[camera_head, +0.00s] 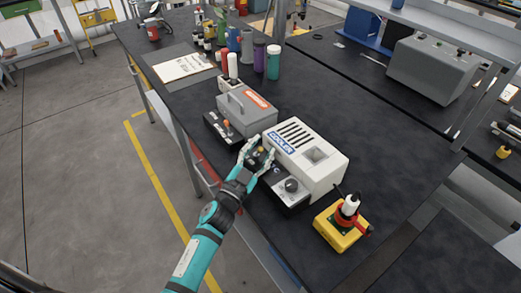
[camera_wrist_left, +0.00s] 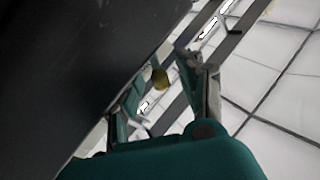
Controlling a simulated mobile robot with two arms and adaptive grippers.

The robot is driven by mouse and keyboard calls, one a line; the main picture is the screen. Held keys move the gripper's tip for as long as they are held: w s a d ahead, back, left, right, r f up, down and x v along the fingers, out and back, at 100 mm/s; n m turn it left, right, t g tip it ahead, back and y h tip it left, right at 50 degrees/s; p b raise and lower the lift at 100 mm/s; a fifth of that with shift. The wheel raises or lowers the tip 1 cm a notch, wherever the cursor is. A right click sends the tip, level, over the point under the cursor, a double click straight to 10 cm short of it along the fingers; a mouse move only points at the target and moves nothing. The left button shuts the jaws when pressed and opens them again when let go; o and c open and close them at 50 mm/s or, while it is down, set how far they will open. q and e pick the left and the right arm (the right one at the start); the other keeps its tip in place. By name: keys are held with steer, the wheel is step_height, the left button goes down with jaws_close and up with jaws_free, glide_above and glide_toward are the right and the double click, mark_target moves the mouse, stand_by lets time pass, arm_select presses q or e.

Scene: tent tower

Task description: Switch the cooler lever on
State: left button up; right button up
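The white cooler (camera_head: 322,177), labelled COOLER, stands on the black bench with vents on its top. A low control box (camera_head: 289,197) with a dark knob sits along its front side. My left gripper (camera_head: 260,154) is at the front left end of this box, its fingers spread apart. A small yellow knob, likely the lever's tip, shows between the fingers in the left wrist view (camera_wrist_left: 160,79). I cannot tell whether the fingers touch it. The rest of the lever is hidden by the gripper. My right gripper is not in view.
A grey device (camera_head: 246,117) with a handle and its own lever box (camera_head: 222,128) stands left of the cooler. A yellow box (camera_head: 340,232) with a red and white top stands to the right.

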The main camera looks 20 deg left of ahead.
arm_select(q)
steer(key=v, duration=1.2)
steer(key=shift+f, duration=0.1)
